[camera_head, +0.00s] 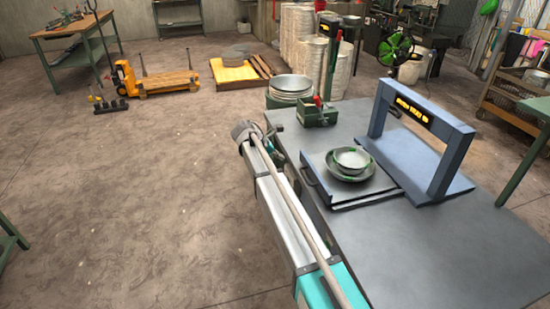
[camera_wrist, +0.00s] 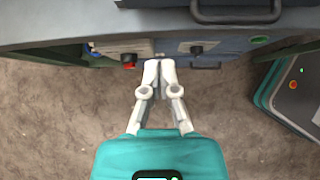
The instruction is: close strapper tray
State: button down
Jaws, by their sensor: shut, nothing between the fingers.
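The strapper is a blue-grey arch (camera_head: 420,130) standing on the grey workbench. Its flat tray (camera_head: 325,188) sticks out to the left of the arch. A dark handle (camera_head: 309,168) is on the tray's left edge. Stacked metal bowls (camera_head: 350,162) with green marks sit on the tray. In the wrist view the handle (camera_wrist: 237,14) is at the top right, ahead and to the right of my gripper (camera_wrist: 159,66). My gripper is shut and empty, apart from the handle. In the head view its fingers cannot be made out beside the bench's left edge.
The workbench (camera_head: 430,255) has a clear surface in front. Drawer fronts (camera_wrist: 228,48) with small handles lie below its edge. The floor (camera_head: 130,190) on the left is open.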

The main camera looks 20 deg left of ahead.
aim_at(303, 164)
jog(key=shift+w+d+f+b, duration=0.55)
jog(key=shift+w+d+f, duration=0.15)
jog(key=shift+d, duration=0.4)
jog(key=shift+w+d+f+b, duration=0.55)
jog(key=shift+w+d, duration=0.2)
jog(key=shift+d, duration=0.3)
jog(key=shift+w+d+f+b, duration=0.5)
jog(key=shift+w+d+f, duration=0.2)
jog(key=shift+d, duration=0.4)
jog(key=shift+w, duration=0.1)
